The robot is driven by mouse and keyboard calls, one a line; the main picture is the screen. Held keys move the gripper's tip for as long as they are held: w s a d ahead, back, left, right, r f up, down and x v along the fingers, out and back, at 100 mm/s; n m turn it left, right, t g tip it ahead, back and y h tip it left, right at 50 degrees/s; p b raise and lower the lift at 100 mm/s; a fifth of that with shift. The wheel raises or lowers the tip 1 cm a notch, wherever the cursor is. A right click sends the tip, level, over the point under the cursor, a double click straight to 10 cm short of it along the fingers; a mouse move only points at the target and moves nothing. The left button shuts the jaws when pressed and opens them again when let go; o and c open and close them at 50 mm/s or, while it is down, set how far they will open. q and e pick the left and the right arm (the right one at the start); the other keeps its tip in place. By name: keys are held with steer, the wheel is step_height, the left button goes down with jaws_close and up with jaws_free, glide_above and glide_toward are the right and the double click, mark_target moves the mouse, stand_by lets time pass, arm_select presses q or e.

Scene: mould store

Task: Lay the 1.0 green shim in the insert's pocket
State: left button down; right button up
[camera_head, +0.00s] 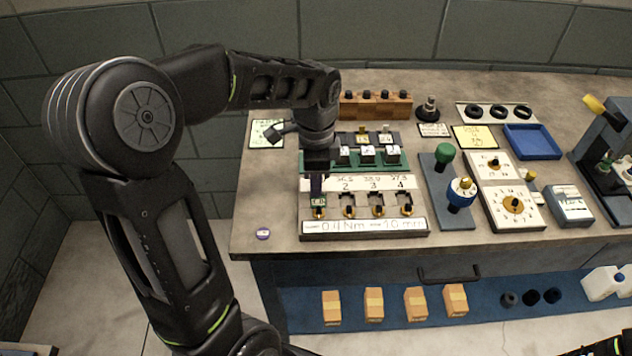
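My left gripper (317,190) points straight down over the leftmost position of the white-faced insert fixture (364,227). Behind stands a green rack (400,164) with several white-topped blocks.
A wooden block (396,107) with black knobs stands behind the rack. To the right are a green-knobbed and blue-knobbed stand (456,218), dial plates (514,204) and a blue tray (533,142). A small purple-topped disc (263,234) lies near the front left table edge.

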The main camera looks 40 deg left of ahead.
arm_select(q)
steer(key=shift+f, duration=0.3)
steer(key=shift+r, duration=0.3)
steer(key=shift+f, duration=0.3)
stand_by(0.9)
steer(key=shift+r+p, duration=0.3)
stand_by(0.7)
steer(key=c, duration=1.2)
jaws_free()
steer(key=shift+o, duration=0.2)
